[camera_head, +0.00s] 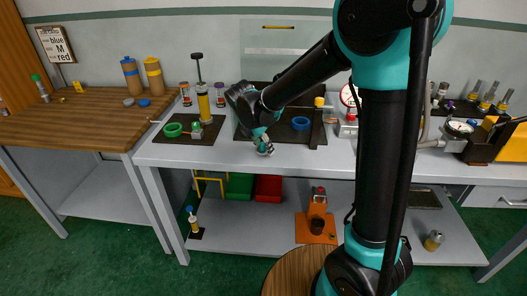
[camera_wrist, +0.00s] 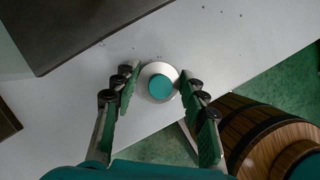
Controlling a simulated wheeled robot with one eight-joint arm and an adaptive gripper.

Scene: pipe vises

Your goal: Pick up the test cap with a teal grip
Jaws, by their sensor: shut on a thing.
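The test cap (camera_wrist: 160,87) is a round silver-grey piece with a teal grip on top. In the wrist view it lies between the two fingers of my gripper (camera_wrist: 159,89), near the front edge of the grey workbench. The fingers are closed in on its left and right sides. In the head view my gripper (camera_head: 264,147) reaches down to the bench front, and the cap there is small and mostly hidden by the fingers. I cannot tell whether the cap touches the bench top.
A dark mat (camera_wrist: 70,25) lies behind the gripper on the bench (camera_head: 215,157). A wooden barrel (camera_wrist: 262,130) stands below the bench's front edge. A blue ring (camera_head: 301,123) lies to the right.

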